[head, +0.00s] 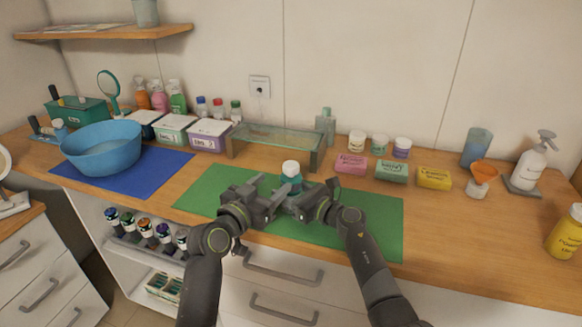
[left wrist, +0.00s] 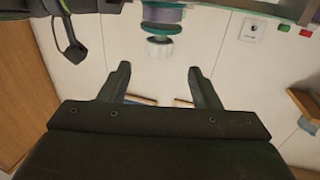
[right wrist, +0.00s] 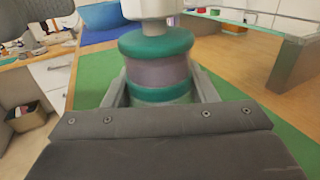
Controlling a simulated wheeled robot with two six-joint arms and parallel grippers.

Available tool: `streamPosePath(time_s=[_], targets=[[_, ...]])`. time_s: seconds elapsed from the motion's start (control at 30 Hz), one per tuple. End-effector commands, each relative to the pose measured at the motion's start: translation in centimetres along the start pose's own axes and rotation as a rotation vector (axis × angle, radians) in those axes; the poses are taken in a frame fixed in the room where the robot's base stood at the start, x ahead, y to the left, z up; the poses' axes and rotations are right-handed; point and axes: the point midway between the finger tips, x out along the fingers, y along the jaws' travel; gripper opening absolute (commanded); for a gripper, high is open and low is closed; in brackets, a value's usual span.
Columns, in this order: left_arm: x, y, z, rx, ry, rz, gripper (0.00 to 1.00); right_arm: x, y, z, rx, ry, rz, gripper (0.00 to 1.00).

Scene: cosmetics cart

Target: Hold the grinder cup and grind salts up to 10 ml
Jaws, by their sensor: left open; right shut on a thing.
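The grinder (head: 290,178) has a white top, teal bands and a translucent grey-purple middle. It stands over the green mat (head: 375,212) between my two grippers. My right gripper (right wrist: 160,95) is shut on the grinder around its lower body, as the right wrist view shows. My left gripper (head: 268,197) is open beside the grinder on the left. In the left wrist view the left fingers (left wrist: 156,80) are apart with nothing between them, and the grinder (left wrist: 160,25) appears beyond them at the top. I cannot tell any salt level inside.
A glass-topped stand (head: 275,138) is just behind the mat. A blue basin (head: 103,148) is on the blue mat at left. The right part of the green mat is free.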

Motion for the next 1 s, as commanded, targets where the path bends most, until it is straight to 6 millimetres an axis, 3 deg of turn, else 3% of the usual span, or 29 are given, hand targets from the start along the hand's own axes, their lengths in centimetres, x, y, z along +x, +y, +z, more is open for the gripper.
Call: streamPosePath(time_s=[0.2,0.5,0.7,1.0], targets=[[3.8,0.1,0.0,0.002,-0.001,0.003,0.57,0.0,0.0,0.0,0.000,-0.001,0.000,0.25],[7.8,0.1,0.0,0.001,-0.001,0.003,0.57,0.0,0.0,0.0,0.000,-0.001,0.000,0.25],[9.1,0.1,0.0,0.002,-0.001,0.003,0.57,0.0,0.0,0.0,0.000,0.000,0.000,0.25],[9.4,0.0,0.0,0.002,0.000,0.001,0.57,0.0,0.0,0.0,0.000,0.000,0.000,0.25]])
